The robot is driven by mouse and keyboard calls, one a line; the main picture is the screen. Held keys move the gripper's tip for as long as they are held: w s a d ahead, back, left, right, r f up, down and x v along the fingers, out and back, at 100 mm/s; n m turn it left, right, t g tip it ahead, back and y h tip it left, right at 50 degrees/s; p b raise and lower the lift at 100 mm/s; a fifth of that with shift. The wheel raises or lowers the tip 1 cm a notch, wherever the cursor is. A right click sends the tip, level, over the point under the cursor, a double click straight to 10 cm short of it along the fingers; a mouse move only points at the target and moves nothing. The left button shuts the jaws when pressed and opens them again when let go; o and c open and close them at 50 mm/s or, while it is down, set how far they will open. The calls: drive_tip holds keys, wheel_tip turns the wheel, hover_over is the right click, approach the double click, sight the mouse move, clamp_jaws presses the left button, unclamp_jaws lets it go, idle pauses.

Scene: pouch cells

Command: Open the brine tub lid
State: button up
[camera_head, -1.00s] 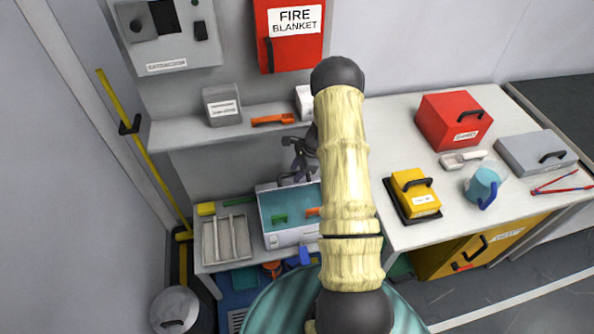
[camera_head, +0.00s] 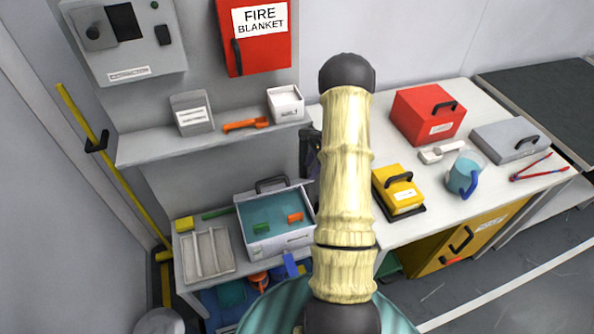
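A white tub (camera_head: 281,243), which looks like the brine tub, stands on the low bench left of my arm. Its top shows teal, with a green piece (camera_head: 262,228) and an orange piece (camera_head: 296,217) visible there. A dark loop handle (camera_head: 270,183) stands up at its back edge. My gripper (camera_head: 311,150) is a dark shape above and behind the tub's right back corner, apart from the handle. My arm partly hides it, and its fingers cannot be made out.
A shelf (camera_head: 150,149) with a grey box, an orange scoop and a white box juts out above the tub. A divided tray (camera_head: 209,253) sits left of it. The right worktop (camera_head: 400,232) holds a yellow box, a jug and a red box.

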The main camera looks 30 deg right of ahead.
drive_tip(key=shift+s+d, duration=0.25)
drive_tip(key=shift+d, duration=0.15)
drive_tip(key=shift+a+r, duration=0.15)
drive_tip(key=c, duration=0.6)
drive_tip(key=a+r+n, duration=0.1)
drive_tip(key=a+r, duration=0.1)
drive_tip(key=a+r+n, duration=0.2)
drive_tip(key=a, duration=0.1)
drive_tip(key=a+r+n+h, duration=0.1)
drive_tip(key=a+r, duration=0.1)
drive_tip(key=shift+s+a+r+n+g, duration=0.15)
drive_tip(key=shift+s+a+n+g, duration=0.15)
drive_tip(key=shift+s+a+g, duration=0.1)
clamp_jaws()
drive_tip(key=s+a+r+n+h, duration=0.1)
drive_tip(key=s+a+r+n, duration=0.5)
drive_tip(key=s+a+n, duration=0.1)
drive_tip(key=s+a+r+n+t+h, duration=0.1)
drive_tip(key=s+a+r+n, duration=0.5)
drive_tip(key=a, duration=0.6)
drive_tip(key=s+n+h, duration=0.1)
drive_tip(key=s+n, duration=0.1)
drive_tip(key=n, duration=0.1)
drive_tip(key=shift+s+a+t, duration=0.2)
drive_tip(key=shift+a+t, duration=0.1)
